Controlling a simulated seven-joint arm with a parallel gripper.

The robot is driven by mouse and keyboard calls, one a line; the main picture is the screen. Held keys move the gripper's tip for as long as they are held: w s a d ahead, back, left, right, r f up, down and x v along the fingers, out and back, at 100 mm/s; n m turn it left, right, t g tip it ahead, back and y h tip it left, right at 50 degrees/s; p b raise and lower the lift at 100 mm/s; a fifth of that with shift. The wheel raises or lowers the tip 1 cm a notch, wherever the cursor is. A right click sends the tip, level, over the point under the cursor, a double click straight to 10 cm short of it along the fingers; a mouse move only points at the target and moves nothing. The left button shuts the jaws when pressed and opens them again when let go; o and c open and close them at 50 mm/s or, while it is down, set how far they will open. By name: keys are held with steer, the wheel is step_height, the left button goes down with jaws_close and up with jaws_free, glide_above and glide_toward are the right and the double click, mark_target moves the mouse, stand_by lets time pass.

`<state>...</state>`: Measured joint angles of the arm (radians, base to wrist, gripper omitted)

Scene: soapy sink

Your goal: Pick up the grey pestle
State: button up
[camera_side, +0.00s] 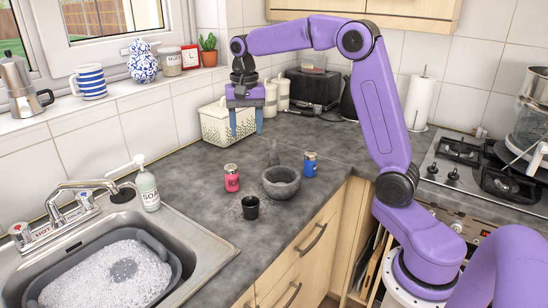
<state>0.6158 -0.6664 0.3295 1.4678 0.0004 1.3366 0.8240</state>
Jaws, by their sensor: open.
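The grey pestle (274,154) stands close to upright at the back of the grey stone mortar (281,188) on the dark worktop. Its lower end is hidden, so I cannot tell whether it rests inside the mortar or behind it. My gripper (246,131) points down with its two blue fingers apart and nothing between them. In the picture it is up and to the left of the pestle, in front of a white patterned basket (214,125).
A pink-red jar (231,181), a blue jar (310,165) and a small black cup (250,208) stand around the mortar. A soap bottle (148,190) stands beside the sink (215,262), which holds a grey tub of suds. A hob (470,175) is at right.

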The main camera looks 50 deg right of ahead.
steer(key=w+d+m, duration=0.4)
steer(key=d+m, duration=0.2)
steer(key=d, duration=0.5)
steer(key=m, duration=0.3)
glide_toward(274, 139)
step_height(274, 139, down, 10)
steer(key=shift+d+r, duration=0.1)
steer(key=shift+r, duration=0.15)
steer(key=shift+w+d+f, duration=0.1)
steer(key=shift+w+f, duration=0.05)
steer(key=shift+f, duration=1.1)
steer(key=shift+w+d+f, duration=0.1)
steer(key=shift+f, duration=1.15)
steer(key=c, duration=1)
